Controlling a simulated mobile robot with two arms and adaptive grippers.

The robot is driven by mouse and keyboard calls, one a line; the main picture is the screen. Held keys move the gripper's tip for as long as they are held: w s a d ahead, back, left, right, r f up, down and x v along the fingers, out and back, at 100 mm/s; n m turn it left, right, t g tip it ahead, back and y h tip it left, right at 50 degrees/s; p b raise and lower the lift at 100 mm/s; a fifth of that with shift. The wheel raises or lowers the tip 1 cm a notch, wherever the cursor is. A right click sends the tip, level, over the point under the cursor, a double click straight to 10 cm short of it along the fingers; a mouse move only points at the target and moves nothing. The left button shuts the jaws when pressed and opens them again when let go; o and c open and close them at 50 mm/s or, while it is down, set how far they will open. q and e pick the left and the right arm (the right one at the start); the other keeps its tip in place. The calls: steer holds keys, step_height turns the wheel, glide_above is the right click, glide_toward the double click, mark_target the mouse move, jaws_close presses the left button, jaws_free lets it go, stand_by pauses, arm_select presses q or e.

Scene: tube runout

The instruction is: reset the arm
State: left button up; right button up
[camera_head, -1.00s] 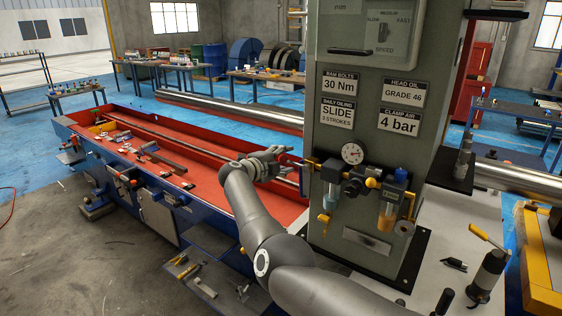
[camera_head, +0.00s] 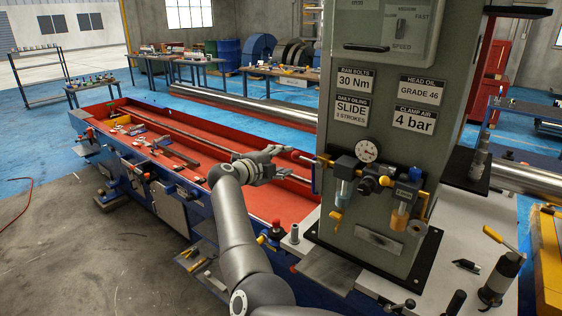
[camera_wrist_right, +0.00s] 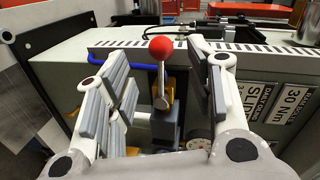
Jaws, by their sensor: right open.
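My right gripper (camera_head: 287,163) is in front of the left side of the grey-green machine column (camera_head: 345,215), with its fingers pointing right toward it. In the right wrist view the gripper (camera_wrist_right: 160,88) is open, its two fingers spread wide. A red ball knob (camera_wrist_right: 160,49) on a short metal lever (camera_wrist_right: 161,88) shows between the fingers, and I see no finger touching it. The lever rises from a dark grey valve body (camera_wrist_right: 165,125). In the head view the lever is hard to make out. My left gripper is not in view.
A pressure gauge (camera_head: 367,151) and oil bowls are on the column front. A blue bar handle (camera_wrist_right: 110,58) lies left of the knob. The red machine bed (camera_head: 262,205) with loose parts stretches left. A bench top (camera_head: 455,240) with tools is at right.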

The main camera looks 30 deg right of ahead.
stand_by(0.3)
